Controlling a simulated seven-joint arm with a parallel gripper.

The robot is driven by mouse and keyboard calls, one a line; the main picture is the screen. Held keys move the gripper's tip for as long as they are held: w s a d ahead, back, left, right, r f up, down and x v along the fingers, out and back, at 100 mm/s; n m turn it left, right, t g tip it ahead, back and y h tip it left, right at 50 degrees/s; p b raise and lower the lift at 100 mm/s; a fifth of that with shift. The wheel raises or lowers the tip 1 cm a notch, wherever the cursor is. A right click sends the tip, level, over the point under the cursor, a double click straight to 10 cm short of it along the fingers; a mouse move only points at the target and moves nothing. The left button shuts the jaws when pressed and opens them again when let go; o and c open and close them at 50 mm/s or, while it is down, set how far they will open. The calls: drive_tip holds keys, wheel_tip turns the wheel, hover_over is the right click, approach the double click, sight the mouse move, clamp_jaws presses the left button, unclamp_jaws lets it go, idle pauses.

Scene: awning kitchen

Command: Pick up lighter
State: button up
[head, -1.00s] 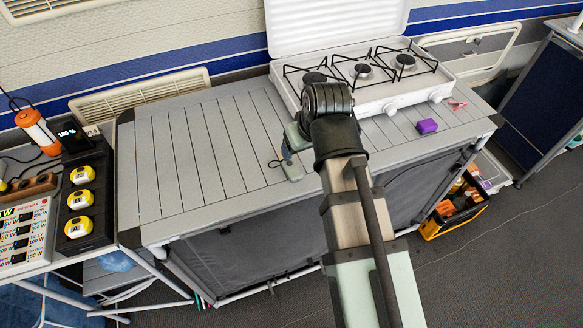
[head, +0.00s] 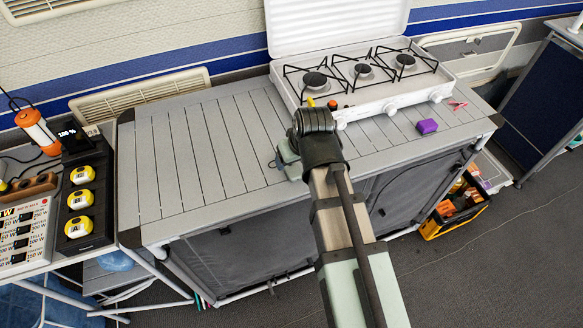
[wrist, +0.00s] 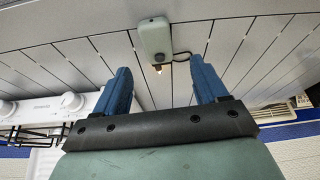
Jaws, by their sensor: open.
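A pale green, rounded handheld thing (wrist: 151,36) with a dark cord loop and a small brassy orange tip lies on the grey slatted table. It looks like the lighter, but I cannot be sure. In the wrist view it lies beyond the fingertips, roughly in line with the gap between them, and is not gripped. My gripper (wrist: 165,80) has two blue fingers standing apart with nothing between them. In the head view my gripper is largely hidden by my arm; it is over the front middle of the table, and covers most of the green thing.
A white three-burner stove (head: 375,95) with raised lid stands behind my gripper. Small yellow (head: 311,102) and orange (head: 332,105) things, hard to identify, are at its front left. A purple block (head: 427,126) lies to the right. The left of the slatted table (head: 180,150) is clear.

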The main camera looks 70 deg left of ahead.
sight(292, 167)
drive_tip(key=shift+d+x, duration=0.15)
drive_tip(key=shift+x, duration=1.15)
drive_tip(key=shift+d+x, duration=0.15)
drive_tip(key=shift+x, duration=1.1)
drive_tip(key=shift+w+f, duration=0.1)
drive_tip(key=shift+f, duration=0.05)
drive_tip(key=shift+c, duration=0.3)
drive_tip(key=c, duration=1.1)
